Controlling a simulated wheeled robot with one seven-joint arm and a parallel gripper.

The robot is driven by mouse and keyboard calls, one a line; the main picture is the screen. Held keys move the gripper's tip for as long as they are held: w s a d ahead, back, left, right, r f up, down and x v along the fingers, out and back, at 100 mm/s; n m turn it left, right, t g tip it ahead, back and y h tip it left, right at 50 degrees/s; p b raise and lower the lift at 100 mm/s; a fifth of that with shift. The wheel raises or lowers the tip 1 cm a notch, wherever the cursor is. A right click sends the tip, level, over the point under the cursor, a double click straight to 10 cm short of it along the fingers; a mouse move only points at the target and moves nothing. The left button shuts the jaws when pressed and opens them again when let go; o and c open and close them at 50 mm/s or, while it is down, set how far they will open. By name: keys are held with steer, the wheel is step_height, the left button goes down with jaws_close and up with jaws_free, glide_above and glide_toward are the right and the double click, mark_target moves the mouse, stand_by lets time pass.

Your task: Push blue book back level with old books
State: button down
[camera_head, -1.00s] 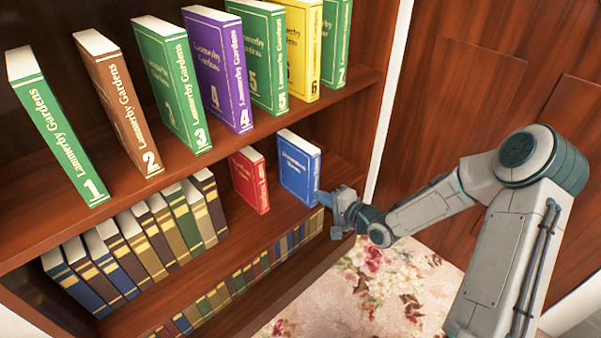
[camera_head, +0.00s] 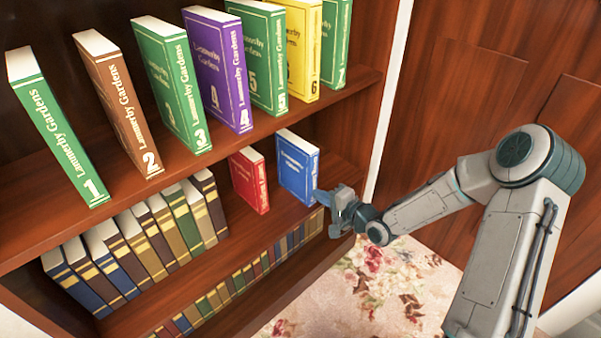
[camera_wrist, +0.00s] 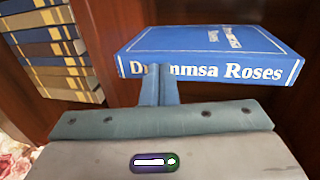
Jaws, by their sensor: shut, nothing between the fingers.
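The blue book (camera_head: 297,165) stands upright on the middle shelf, at the right of a red book (camera_head: 248,180). Its spine seems to stick out a little past the line of the old book spines. The old books (camera_head: 150,238) stand in a row at the left of that shelf; they also show at the left of the wrist view (camera_wrist: 50,50). My gripper (camera_head: 320,196) is shut and empty, its tips at the blue book's spine. In the wrist view the fingertips (camera_wrist: 160,72) overlap the spine of the blue book (camera_wrist: 210,50), hiding some title letters; contact seems likely.
The upper shelf (camera_head: 240,145) holds several numbered books above. A lower row of small old books (camera_head: 240,285) stands beneath. The shelf's right side panel is close to the blue book. A floral carpet (camera_head: 390,280) and wooden panelling (camera_head: 490,90) lie to the right.

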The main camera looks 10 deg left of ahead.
mark_target(303, 183)
steer(key=shift+r+x, duration=0.2)
steer(key=shift+x, duration=0.65)
steer(key=shift+r+x, duration=0.2)
steer(key=shift+x, duration=0.65)
steer(key=shift+w+a, duration=0.1)
steer(key=shift+a, duration=0.1)
steer(key=shift+r+x, duration=0.2)
steer(key=shift+x, duration=0.65)
steer(key=shift+r+x, duration=0.15)
steer(key=shift+x, duration=0.65)
steer(key=f+p+v, duration=0.2)
steer(key=p+v, duration=0.1)
steer(key=v, duration=0.6)
steer(key=shift+s+d, duration=0.35)
steer(key=shift+d, duration=0.1)
